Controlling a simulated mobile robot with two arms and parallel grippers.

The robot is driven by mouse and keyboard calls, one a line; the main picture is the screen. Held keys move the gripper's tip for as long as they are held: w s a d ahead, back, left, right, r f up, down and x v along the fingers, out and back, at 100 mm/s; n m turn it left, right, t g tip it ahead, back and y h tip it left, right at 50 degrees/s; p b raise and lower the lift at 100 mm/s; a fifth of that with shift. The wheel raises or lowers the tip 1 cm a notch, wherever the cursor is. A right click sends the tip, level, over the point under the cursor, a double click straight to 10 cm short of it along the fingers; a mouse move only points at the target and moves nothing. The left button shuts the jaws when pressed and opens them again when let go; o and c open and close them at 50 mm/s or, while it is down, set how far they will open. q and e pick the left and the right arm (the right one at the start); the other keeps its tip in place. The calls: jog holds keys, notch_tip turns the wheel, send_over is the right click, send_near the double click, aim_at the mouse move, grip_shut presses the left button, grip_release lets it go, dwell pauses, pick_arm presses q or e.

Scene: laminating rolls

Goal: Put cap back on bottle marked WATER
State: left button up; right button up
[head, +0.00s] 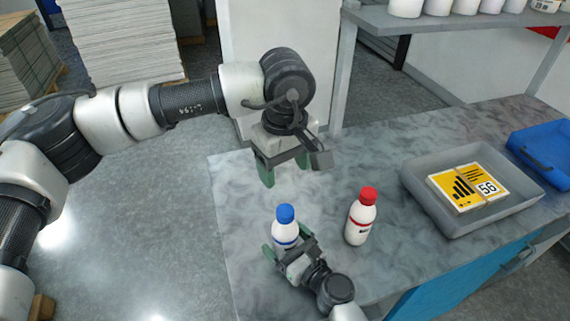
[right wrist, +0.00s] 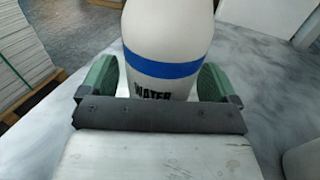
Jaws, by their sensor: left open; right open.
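The white bottle marked WATER (right wrist: 165,85) has a blue band and stands upright on the table. In the head view this bottle (head: 285,231) has a blue cap (head: 285,213) on its top; whether the cap is fastened cannot be told. My right gripper (head: 288,243) is open at the bottle's lower part. In the right wrist view its green fingers (right wrist: 155,82) are on either side of the bottle; the bottle's top is out of that view. My left gripper (head: 284,168) is open and empty, above the table behind the bottle.
A white bottle with a red cap (head: 361,220) stands just right. A grey tray (head: 465,222) holding a yellow box marked 56 (head: 468,187) is farther right, with a blue tray (head: 545,150) beyond. A shelf post (head: 345,75) rises behind. Table left of the bottles is clear.

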jog(key=shift+s+d, duration=0.1)
jog(key=b+v, duration=0.2)
jog(key=v, duration=0.7)
jog(key=shift+s+d+f, duration=0.15)
jog(key=shift+s+d, duration=0.05)
jog(key=shift+s, duration=0.1)
jog(key=shift+s+d, duration=0.25)
jog(key=shift+s, duration=0.05)
